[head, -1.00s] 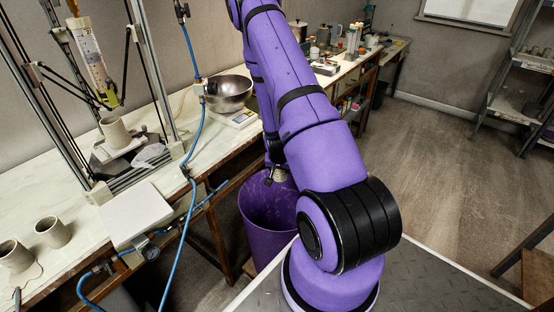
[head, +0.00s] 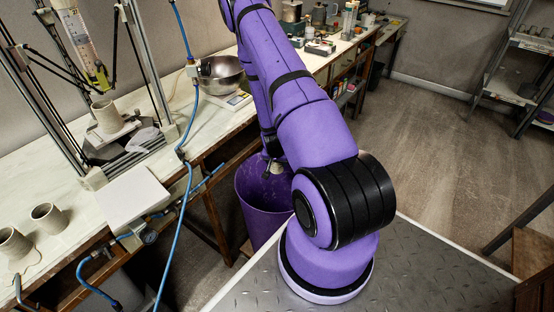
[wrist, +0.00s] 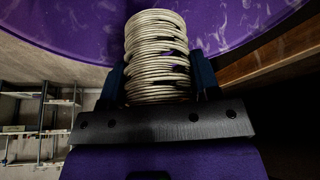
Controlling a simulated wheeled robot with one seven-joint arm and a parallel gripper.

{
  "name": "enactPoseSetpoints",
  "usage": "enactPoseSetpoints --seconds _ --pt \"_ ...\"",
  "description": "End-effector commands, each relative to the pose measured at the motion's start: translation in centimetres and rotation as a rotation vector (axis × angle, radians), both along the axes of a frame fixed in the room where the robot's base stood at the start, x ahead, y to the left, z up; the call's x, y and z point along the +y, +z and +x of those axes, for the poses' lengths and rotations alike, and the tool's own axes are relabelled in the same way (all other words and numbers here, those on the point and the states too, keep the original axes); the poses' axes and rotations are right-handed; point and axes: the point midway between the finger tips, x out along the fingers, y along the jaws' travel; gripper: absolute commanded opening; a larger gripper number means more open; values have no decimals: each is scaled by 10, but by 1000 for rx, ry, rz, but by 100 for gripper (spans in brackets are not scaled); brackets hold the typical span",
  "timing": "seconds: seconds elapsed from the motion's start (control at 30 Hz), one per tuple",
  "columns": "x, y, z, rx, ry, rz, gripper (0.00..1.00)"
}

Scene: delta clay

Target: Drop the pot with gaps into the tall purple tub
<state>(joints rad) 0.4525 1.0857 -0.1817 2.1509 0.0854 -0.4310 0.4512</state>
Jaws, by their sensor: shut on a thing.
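The pot with gaps (wrist: 157,50) is a pale, ribbed coil pot with dark slits between its coils. My gripper (wrist: 158,82) is shut on it, with one dark finger on each side, in the wrist view. The tall purple tub (head: 262,208) stands on the floor beside the workbench in the head view. Its purple wall (wrist: 75,32) fills the top of the wrist view behind the pot.
The workbench (head: 75,228) runs along the left. Two plain pots (head: 47,217) stand at its near end, and another pot (head: 107,117) stands under a frame with a clay syringe. A metal bowl (head: 222,75) sits further back. A blue hose (head: 187,185) hangs before the bench.

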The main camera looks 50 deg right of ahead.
Motion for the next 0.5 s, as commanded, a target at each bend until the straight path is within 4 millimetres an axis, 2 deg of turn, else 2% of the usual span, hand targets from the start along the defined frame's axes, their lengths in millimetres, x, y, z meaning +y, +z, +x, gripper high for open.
enactPoseSetpoints --seconds 0.07,0.1,0.2,0.5 --pt "0 0 0 0 0 0 32" --pt "0 0 0 0 0 0 64" --pt "0 0 0 0 0 0 87" --pt "0 1 0 0 0 0 87"
